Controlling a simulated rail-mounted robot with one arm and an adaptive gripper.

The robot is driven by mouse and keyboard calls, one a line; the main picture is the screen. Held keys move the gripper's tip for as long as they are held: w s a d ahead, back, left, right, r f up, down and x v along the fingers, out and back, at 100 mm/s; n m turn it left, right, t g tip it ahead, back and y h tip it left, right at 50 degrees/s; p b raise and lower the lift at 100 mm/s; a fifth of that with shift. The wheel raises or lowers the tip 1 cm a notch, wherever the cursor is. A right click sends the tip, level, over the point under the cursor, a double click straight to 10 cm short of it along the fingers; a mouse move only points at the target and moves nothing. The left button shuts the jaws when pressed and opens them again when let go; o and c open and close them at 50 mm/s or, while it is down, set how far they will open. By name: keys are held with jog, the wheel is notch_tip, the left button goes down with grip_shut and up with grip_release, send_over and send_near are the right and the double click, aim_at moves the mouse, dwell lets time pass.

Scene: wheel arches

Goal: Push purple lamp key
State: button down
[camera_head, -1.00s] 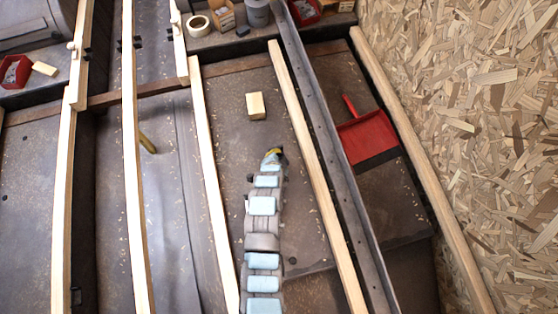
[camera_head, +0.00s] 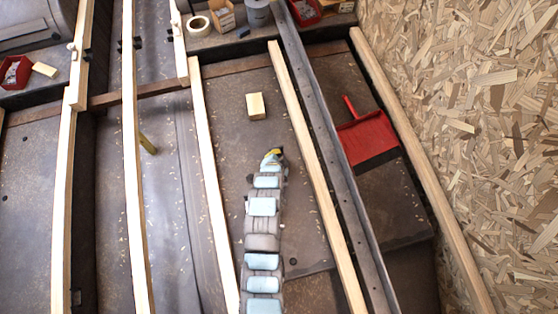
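No purple lamp key can be made out in the camera_head view. My arm reaches up from the bottom middle, over the dark floor between two wooden battens. My gripper (camera_head: 273,156) is at its far end, small, with a yellow part and dark tips. Whether its fingers are open or shut is too small to tell. It is apart from the light wooden block (camera_head: 256,106), which lies farther up on the floor.
Wooden battens (camera_head: 212,180) and (camera_head: 315,180) flank my arm, with a grey metal rail (camera_head: 335,160) to the right. A red dustpan (camera_head: 368,138) lies beyond it. A chipboard wall (camera_head: 470,130) closes the right side. Tape (camera_head: 198,26) and a grey pot (camera_head: 257,12) stand at the back.

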jog(key=shift+f, duration=0.15)
jog(key=shift+f, duration=0.3)
dwell(0.5)
jog(key=shift+r, duration=0.5)
jog(key=shift+r+p, duration=1.7)
jog(key=shift+r, duration=1.3)
